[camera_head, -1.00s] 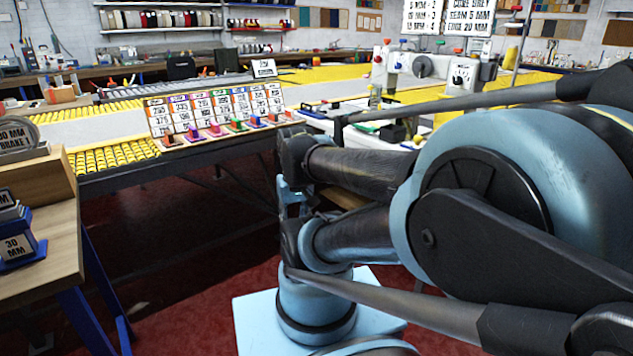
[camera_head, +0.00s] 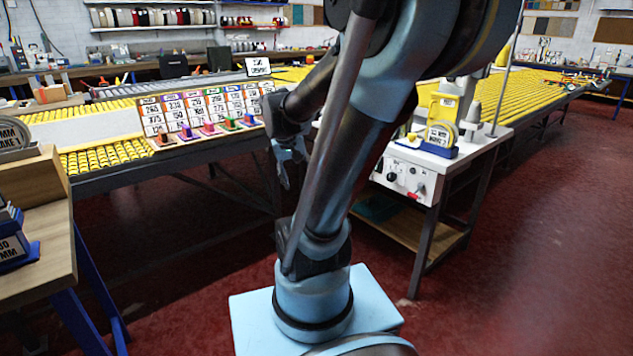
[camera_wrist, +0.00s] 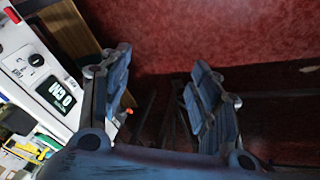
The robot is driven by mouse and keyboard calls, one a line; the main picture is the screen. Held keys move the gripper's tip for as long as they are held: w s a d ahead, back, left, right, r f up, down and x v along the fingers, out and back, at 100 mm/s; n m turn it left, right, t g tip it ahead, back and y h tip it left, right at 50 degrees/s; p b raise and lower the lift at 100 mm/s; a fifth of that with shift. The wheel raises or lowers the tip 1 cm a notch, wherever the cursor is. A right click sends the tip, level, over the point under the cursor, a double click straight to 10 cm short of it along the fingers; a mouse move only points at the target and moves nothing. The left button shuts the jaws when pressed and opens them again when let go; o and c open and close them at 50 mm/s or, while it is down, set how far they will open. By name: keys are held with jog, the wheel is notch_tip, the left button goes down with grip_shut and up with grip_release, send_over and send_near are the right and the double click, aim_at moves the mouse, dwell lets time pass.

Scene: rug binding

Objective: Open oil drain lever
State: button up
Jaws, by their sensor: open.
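My gripper (camera_head: 290,176) hangs open and empty in front of the roller table, left of the white machine cabinet. In the wrist view its two fingers stand well apart, with nothing between the fingertips (camera_wrist: 160,65) but red floor and dark shadow behind. The white cabinet front (camera_head: 388,183) carries dark knobs and a small red handle (camera_head: 421,190); I cannot tell whether this is the oil drain lever. The cabinet panel also shows in the wrist view (camera_wrist: 62,74), left of the fingers, with a dial and display. A red part (camera_wrist: 12,15) shows at its corner.
A card rack (camera_head: 205,112) with coloured clips stands on the yellow roller table (camera_head: 105,158). A yellow device (camera_head: 445,113) sits on the cabinet top. A wooden bench (camera_head: 55,240) is at the left. Red floor (camera_head: 540,230) is clear at the right.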

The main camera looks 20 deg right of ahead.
jog(key=w+d+f+m+h, duration=0.1)
jog(key=w+d+m+h, duration=0.15)
jog(key=w, duration=0.95)
jog(key=w+d+f+m+t+h, duration=0.15)
jog(key=w+d, duration=0.25)
jog(key=w, duration=0.8)
jog(key=w+d+f+m+g+h, duration=0.1)
jog(key=w+d+m+h, duration=0.15)
jog(key=w, duration=0.85)
jog(key=w+d+f+m+t+h, duration=0.1)
jog(key=w+f+m+t+h, duration=0.2)
jog(key=w+f, duration=0.9)
notch_tip(320, 180, down, 16)
jog(key=w+m+h, duration=0.2)
jog(key=w+h, duration=0.1)
jog(key=h, duration=0.1)
jog(key=x, duration=1.7)
jog(key=shift+s, duration=0.15)
jog(key=c, duration=1.1)
